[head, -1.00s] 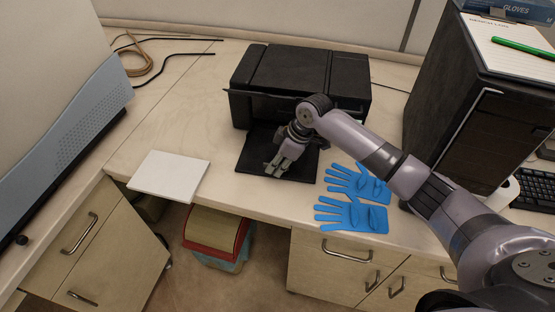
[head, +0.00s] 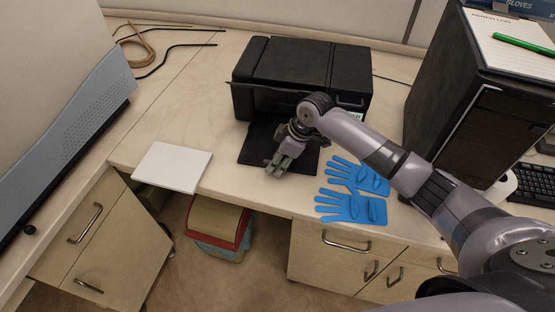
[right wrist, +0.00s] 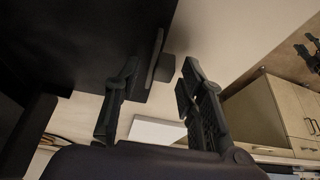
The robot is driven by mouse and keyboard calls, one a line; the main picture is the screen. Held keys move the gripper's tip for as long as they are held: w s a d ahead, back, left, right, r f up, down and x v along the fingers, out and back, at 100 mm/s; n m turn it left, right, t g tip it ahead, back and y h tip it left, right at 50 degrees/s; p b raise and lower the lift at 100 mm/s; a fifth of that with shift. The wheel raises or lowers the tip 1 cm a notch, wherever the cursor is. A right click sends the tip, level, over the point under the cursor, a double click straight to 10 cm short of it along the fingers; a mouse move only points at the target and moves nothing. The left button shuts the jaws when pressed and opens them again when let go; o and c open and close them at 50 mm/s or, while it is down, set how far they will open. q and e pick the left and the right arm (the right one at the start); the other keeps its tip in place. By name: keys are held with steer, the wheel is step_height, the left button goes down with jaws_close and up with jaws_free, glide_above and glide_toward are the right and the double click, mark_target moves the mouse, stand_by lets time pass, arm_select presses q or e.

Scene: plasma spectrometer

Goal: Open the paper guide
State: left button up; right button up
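The black printer (head: 300,68) stands on the bench with its flat black tray (head: 257,150) reaching toward the bench's front edge. The tray's dark underside or edge fills the upper left of the right wrist view (right wrist: 80,35). A small dark tab (right wrist: 160,62), which looks like the paper guide, sticks out at the tray's edge there. My right gripper (head: 277,170) is at the tray's front edge in the head view. In the right wrist view its fingers (right wrist: 158,88) are apart, one on each side below the tab. I cannot tell whether they touch it. My left gripper is out of view.
Blue gloves (head: 352,208) lie right of the tray. A white pad (head: 172,167) lies to its left. A black computer tower (head: 468,100) stands at the right. Drawers and a bin (head: 218,222) are below the bench edge.

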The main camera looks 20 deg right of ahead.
steer(key=v, duration=1.2)
steer(key=shift+c, duration=0.2)
